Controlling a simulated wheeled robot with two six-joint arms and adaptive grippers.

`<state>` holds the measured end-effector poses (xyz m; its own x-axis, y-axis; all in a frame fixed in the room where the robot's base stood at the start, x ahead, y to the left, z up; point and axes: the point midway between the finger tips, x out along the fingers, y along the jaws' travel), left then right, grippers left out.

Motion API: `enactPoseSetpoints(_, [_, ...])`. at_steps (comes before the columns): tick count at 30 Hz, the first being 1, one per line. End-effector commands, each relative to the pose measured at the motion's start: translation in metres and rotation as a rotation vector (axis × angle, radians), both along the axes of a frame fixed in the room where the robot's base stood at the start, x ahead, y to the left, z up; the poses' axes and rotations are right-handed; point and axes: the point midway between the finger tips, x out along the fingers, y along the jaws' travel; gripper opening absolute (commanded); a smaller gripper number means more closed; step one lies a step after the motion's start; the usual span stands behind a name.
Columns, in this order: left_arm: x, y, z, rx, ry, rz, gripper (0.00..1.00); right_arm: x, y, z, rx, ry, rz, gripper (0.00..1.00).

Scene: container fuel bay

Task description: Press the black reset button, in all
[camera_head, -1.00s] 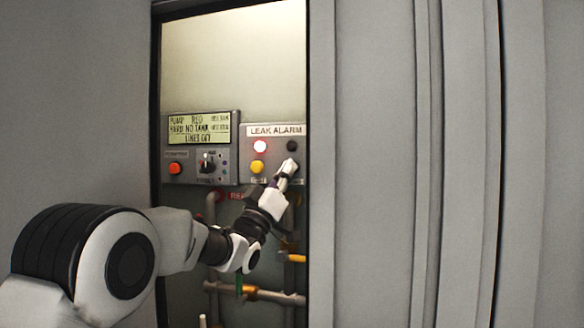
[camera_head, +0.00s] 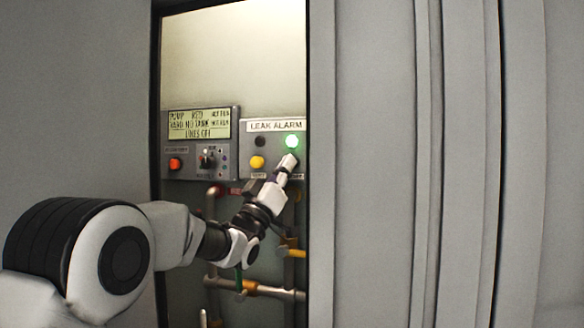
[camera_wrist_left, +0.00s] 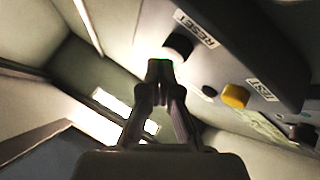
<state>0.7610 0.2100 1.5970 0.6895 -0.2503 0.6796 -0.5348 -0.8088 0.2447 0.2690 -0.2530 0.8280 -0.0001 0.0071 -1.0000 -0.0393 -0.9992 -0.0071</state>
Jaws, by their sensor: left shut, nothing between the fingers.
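The leak alarm box (camera_head: 250,150) is on the panel in the bay. Its right lamp (camera_head: 292,141) glows green and its left lamp (camera_head: 260,142) is dark. The black reset button is hidden behind my left gripper (camera_head: 288,161) in the head view. In the left wrist view the black reset button (camera_wrist_left: 179,46) sits beside the RESET label, just beyond the shut, empty fingertips of my left gripper (camera_wrist_left: 160,68). I cannot tell whether they touch it. My right gripper is in neither view.
The yellow test button (camera_head: 257,162) is left of the gripper. A display box (camera_head: 233,150) with an orange button (camera_head: 175,164) and a switch is further left. Pipes (camera_head: 270,293) run below. Grey walls flank the narrow bay.

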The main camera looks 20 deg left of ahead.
Motion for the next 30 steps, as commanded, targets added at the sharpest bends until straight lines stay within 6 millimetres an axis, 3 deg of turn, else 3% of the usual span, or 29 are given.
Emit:
enactPoseSetpoints(3, [-0.006,0.0,-0.002,0.0,-0.001,0.0,0.0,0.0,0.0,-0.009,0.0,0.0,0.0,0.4])
enactPoseSetpoints(14, [-0.009,0.0,-0.001,-0.001,-0.001,0.0,0.0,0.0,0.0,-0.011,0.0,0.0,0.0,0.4])
enactPoseSetpoints(30, [-0.056,0.002,-0.002,-0.001,-0.001,0.0,0.0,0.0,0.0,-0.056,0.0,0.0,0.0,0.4])
